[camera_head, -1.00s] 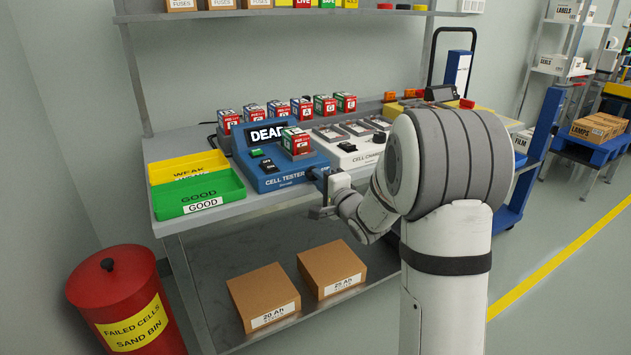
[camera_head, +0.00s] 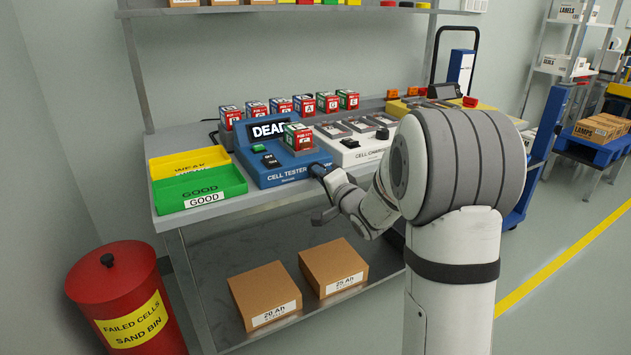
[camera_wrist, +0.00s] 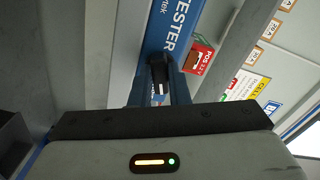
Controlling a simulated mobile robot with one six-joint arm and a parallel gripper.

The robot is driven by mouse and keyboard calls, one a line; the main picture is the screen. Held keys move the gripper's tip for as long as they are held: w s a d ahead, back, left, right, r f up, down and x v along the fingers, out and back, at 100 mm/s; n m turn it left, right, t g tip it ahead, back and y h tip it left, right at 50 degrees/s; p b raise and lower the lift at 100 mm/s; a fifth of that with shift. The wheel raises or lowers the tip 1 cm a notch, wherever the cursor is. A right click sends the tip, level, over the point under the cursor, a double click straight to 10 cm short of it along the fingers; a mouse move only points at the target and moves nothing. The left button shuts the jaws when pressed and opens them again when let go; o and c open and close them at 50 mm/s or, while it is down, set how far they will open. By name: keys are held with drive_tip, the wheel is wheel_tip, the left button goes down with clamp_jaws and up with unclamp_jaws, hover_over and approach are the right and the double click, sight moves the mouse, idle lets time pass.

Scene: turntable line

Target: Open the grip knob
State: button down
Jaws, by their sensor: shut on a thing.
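The cell tester (camera_head: 283,174) is a blue box on the bench, and its display reads DEAD. A red, white and green cell (camera_head: 298,138) stands on its top. The grip knob (camera_wrist: 158,82), black with a white mark, is on the tester's front side in the wrist view. My gripper (camera_wrist: 160,92) is shut on the knob, with one finger on each side of it. In the head view my gripper (camera_head: 319,172) is at the tester's front right corner, and the knob is too small to tell apart there.
A green GOOD tray (camera_head: 199,188) and a yellow WEAK tray (camera_head: 187,164) stand left of the tester. A white cell charger (camera_head: 352,150) is on its right. Several cells stand behind. A red sand bin (camera_head: 118,290) is on the floor at left. Cartons (camera_head: 264,291) lie on the lower shelf.

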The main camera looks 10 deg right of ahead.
drive_tip(key=shift+w+d+r+n+b, duration=0.15)
drive_tip(key=shift+n+b, duration=1.6)
drive_tip(key=shift+n, duration=1.65)
drive_tip(key=shift+s+d+r+n+b, duration=0.15)
drive_tip(key=shift+n+b, duration=1.6)
drive_tip(key=shift+n, duration=1.65)
drive_tip(key=shift+w+a, duration=0.1)
drive_tip(key=shift+a, duration=0.05)
drive_tip(key=c, duration=1.7)
unclamp_jaws()
drive_tip(key=shift+r, duration=0.1)
drive_tip(key=shift+o, duration=0.3)
drive_tip(key=shift+f, duration=0.2)
drive_tip(key=p+v, duration=0.2)
drive_tip(key=v, duration=0.6)
